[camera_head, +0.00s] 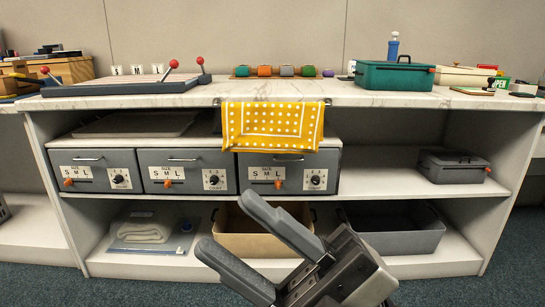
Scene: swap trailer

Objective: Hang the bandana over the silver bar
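A yellow bandana (272,124) with white dots and a dotted border hangs down the front edge of the marble counter, above the grey drawers. It appears draped over the silver bar (216,102), of which only small bits at the sides seem to show; the cloth hides the rest. My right gripper (225,222) is in the foreground, below the bandana and apart from it. Its two fingers are spread with nothing between them. My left gripper is not in view.
Grey drawers (185,171) marked S M L sit under the counter (400,99). A tan bin (240,240) and a grey bin (405,240) stand on the bottom shelf. A green box (394,76) and several small coloured items stand on the counter. The right middle shelf has free room.

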